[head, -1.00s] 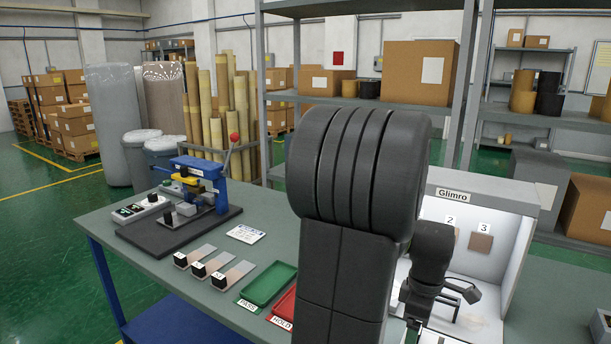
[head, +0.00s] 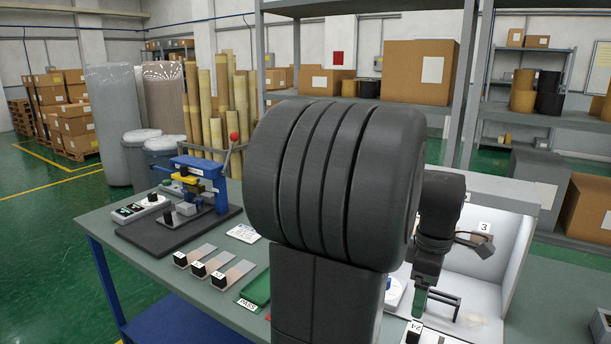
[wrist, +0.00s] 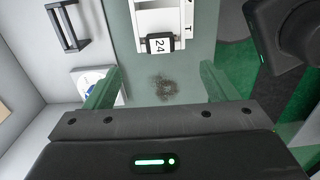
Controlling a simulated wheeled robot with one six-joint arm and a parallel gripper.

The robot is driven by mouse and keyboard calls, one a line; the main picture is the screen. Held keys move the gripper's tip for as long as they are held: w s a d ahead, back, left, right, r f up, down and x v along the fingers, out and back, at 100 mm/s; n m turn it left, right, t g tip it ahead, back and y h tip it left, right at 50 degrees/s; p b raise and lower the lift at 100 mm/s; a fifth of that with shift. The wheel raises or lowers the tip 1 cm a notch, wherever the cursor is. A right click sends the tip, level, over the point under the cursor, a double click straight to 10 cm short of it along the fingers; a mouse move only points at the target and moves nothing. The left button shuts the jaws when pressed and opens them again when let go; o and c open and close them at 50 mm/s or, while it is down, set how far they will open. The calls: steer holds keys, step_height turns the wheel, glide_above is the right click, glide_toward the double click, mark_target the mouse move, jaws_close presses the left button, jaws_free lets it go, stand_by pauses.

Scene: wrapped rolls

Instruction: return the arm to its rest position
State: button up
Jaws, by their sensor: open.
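My gripper (head: 421,303) shows at the right in the head view, hanging down in front of the white booth (head: 510,270). Its green fingers stand apart in the wrist view (wrist: 158,88), with nothing held between them. Below and between the fingers is a grey-green surface with a dark speckled patch (wrist: 163,88). My large dark arm link fills the middle of the head view and hides part of the bench and booth.
A dark bracket (wrist: 67,27) and a round white-and-blue item (wrist: 92,78) are near the fingers. A white piece tagged 24 (wrist: 160,43) lies beyond them. The bench (head: 150,268) carries a blue press (head: 205,178), sample strips (head: 212,262) and a green tray (head: 257,291).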

mark_target(416, 327)
step_height(416, 327, down, 11)
steer(key=shift+b, duration=0.3)
step_height(416, 327, up, 7)
steer(key=p, duration=0.5)
steer(key=shift+r, duration=0.15)
steer(key=shift+f+b, duration=0.35)
steer(key=shift+b, duration=0.45)
step_height(416, 327, up, 4)
steer(key=p, duration=0.3)
